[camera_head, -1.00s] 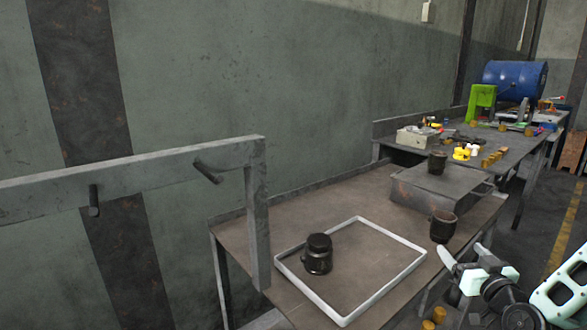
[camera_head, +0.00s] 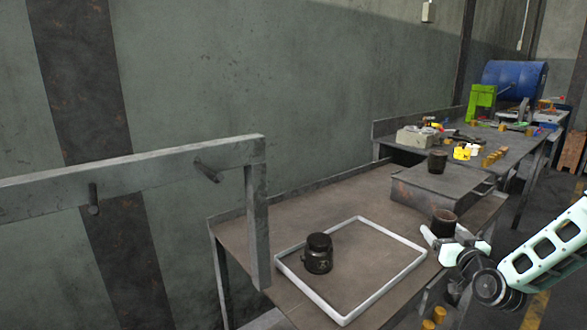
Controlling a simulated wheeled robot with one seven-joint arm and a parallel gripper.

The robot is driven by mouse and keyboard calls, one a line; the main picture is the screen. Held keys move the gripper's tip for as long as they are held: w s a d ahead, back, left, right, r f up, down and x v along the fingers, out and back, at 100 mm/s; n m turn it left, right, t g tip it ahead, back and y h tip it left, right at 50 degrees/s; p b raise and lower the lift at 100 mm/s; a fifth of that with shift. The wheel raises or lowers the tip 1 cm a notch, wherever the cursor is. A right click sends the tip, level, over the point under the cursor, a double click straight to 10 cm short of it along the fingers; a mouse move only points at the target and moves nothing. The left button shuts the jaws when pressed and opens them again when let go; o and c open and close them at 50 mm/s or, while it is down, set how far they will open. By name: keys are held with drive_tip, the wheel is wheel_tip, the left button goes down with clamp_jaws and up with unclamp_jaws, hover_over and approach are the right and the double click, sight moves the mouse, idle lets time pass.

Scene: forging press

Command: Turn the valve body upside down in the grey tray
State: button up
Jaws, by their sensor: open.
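The dark valve body (camera_head: 318,254) stands inside the grey tray (camera_head: 383,293), near its left side. It looks upright, with a rounded cap-like part on top. The tray is a shallow light-rimmed rectangle on the brown bench. My gripper (camera_head: 432,238) is open, beyond the tray's right corner and to the right of the valve body, well apart from it. The gripper's fingers are near a dark cup-like part (camera_head: 444,222), partly covering its lower side. I cannot tell whether they touch it.
A metal box (camera_head: 440,187) stands at the bench's back right with another dark cup (camera_head: 437,162) on it. A grey metal frame (camera_head: 257,200) rises at the bench's left. A farther bench (camera_head: 500,142) holds several small parts. The bench left of the tray is clear.

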drive_tip(key=shift+c, duration=0.3)
drive_tip(key=shift+r, duration=0.1)
drive_tip(key=c, duration=1)
drive_tip(key=shift+r+p, duration=2.65)
drive_tip(key=shift+r, duration=1.35)
wheel_tip(320, 180, up, 9)
drive_tip(key=p, duration=0.5)
drive_tip(key=shift+p, duration=0.35)
